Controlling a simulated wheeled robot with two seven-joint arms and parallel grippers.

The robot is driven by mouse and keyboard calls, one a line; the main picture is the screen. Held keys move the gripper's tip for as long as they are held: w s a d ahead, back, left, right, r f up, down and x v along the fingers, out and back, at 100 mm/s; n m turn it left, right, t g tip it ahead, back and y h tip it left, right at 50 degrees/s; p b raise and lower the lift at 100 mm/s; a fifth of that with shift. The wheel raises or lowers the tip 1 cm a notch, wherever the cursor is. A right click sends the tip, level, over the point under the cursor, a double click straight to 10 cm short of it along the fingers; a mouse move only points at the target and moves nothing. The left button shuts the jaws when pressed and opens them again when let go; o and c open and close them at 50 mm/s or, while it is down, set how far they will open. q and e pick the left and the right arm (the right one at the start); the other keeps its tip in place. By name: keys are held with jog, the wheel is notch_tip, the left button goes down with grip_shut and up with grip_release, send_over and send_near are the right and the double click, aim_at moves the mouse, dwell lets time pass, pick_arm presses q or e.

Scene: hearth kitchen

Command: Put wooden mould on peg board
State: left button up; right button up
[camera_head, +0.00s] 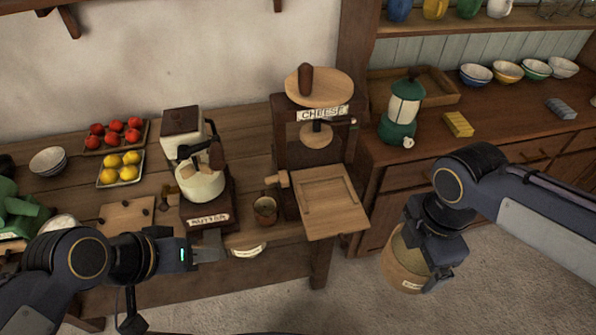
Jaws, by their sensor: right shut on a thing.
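My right gripper (432,268) is shut on a round, tan wooden vessel with a small pale label (397,272), which looks like the wooden mould. It hangs over the floor, in front of the right cabinet, and its top is partly hidden by the gripper. A flat wooden board with several dark pegs (126,214), which looks like the peg board, lies on the left table. My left gripper (212,248) is at the table's front edge, below the butter machine; its finger gap cannot be made out.
A cheese press with a projecting wooden tray (331,202) stands mid-table, a small cup (265,210) beside it. The butter machine (199,180) stands right of the pegged board. Trays of red (115,134) and yellow (121,167) fruit lie behind it.

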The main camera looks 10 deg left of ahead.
jog(key=w+d+f+m, duration=0.3)
jog(key=w+f+m, duration=1.2)
jog(key=m, duration=0.6)
notch_tip(320, 180, down, 2)
jog(key=shift+w+d+f, duration=0.2)
jog(key=shift+w, duration=0.05)
